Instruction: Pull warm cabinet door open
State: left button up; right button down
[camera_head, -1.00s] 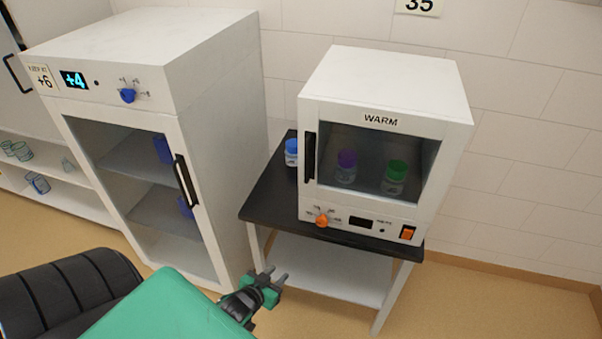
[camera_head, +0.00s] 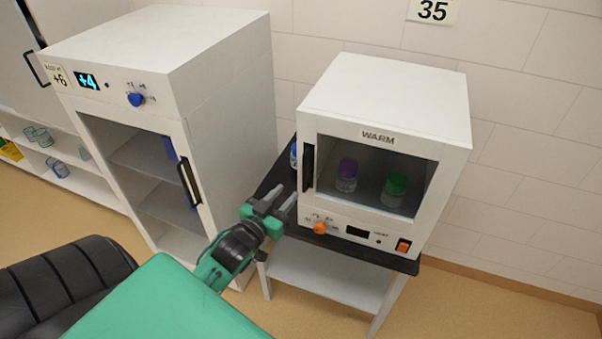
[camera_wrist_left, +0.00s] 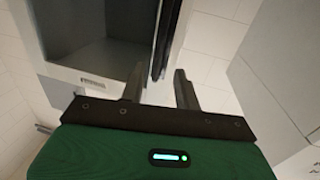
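The white warm cabinet (camera_head: 385,85) stands on a black-topped stand in the head view, its glass door (camera_head: 420,165) shut. The door's black vertical handle (camera_head: 308,167) is at the door's left edge. My left gripper (camera_head: 283,199) is open and empty, below and left of the handle, apart from it. In the left wrist view the handle (camera_wrist_left: 163,45) lies ahead, in line with the gap between the open fingers (camera_wrist_left: 160,85). A purple-capped bottle (camera_head: 347,175) and a green-capped bottle (camera_head: 395,188) show behind the glass. My right gripper is not in view.
A tall white cabinet (camera_head: 225,110) with a +4 display stands at the left, close to my left arm. A blue-capped bottle (camera_head: 294,154) is partly hidden beside the warm cabinet. The stand's black top (camera_head: 278,172) leaves little room around the cabinet.

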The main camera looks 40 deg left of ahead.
aim_at(303, 175)
pick_arm(q)
jog(key=w+p, duration=0.2)
jog(key=w, duration=0.6)
jog(key=shift+w+a, duration=0.15)
grip_shut()
